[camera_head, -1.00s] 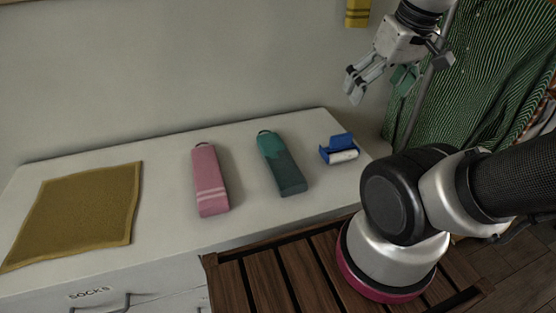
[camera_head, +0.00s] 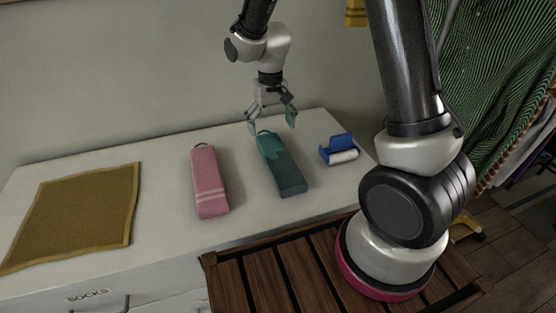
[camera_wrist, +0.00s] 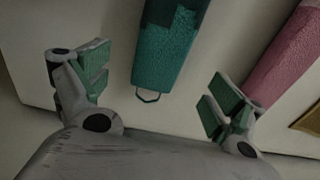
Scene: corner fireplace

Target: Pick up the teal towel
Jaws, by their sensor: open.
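The teal towel (camera_head: 279,166) lies folded long and narrow on the white dresser top, with a small hanging loop at its far end. In the wrist view the towel (camera_wrist: 164,50) reaches down from the top edge, its loop pointing toward my gripper's palm. My gripper (camera_head: 271,126) is open and empty above the towel's loop end. In the wrist view the green-padded fingers of my gripper (camera_wrist: 160,88) are spread wide, one on each side of the towel's loop end, with gaps on both sides. The towel's far part is cut off there.
A folded pink towel (camera_head: 209,182) lies left of the teal one. A blue item with a white roll (camera_head: 339,150) lies to the right. A mustard cloth (camera_head: 75,217) is spread at the left. The wall stands close behind the dresser top (camera_head: 160,234).

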